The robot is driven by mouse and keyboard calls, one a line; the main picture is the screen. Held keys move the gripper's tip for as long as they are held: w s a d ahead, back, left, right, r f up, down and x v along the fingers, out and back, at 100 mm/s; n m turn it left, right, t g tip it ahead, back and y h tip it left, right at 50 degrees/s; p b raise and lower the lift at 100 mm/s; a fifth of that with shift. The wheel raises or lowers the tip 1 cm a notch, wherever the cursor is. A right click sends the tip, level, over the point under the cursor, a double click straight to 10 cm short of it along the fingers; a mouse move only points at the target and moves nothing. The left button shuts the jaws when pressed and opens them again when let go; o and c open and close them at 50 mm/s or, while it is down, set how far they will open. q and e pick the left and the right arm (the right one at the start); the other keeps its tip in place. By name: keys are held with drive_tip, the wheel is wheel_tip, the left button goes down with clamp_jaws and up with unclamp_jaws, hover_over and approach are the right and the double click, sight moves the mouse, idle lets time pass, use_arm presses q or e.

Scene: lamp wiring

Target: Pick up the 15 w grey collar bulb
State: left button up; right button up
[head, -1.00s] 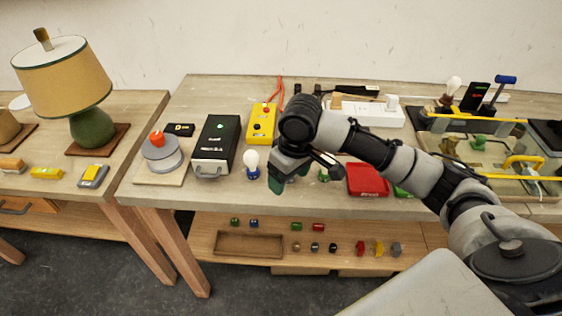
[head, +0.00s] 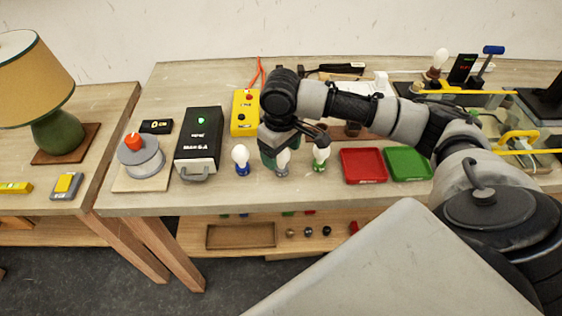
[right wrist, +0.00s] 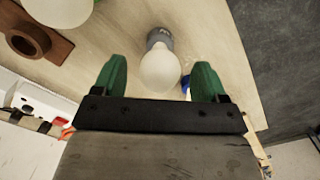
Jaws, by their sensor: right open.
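The grey collar bulb (head: 283,168) stands on the workbench, partly hidden by my right gripper in the head view. In the right wrist view the bulb (right wrist: 160,68) has a frosted white globe and a grey collar, and appears between the two green fingers. My right gripper (head: 274,152) is open at the bulb; the fingers (right wrist: 160,80) show a gap on both sides of the globe. A blue collar bulb (head: 241,160) stands to its left and a green collar bulb (head: 320,158) to its right. My left gripper is not in view.
A black box (head: 198,143) and a yellow box (head: 244,112) stand to the left. A red tray (head: 363,166) and a green tray (head: 408,163) lie to the right. In the right wrist view, a brown block with a round hole (right wrist: 55,48) sits nearby.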

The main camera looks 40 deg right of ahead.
sight(282, 159)
drive_tip(key=shift+f, duration=1.5)
drive_tip(key=c, duration=0.6)
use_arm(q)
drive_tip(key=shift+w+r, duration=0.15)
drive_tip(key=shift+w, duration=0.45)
use_arm(e)
drive_tip(key=c, duration=0.4)
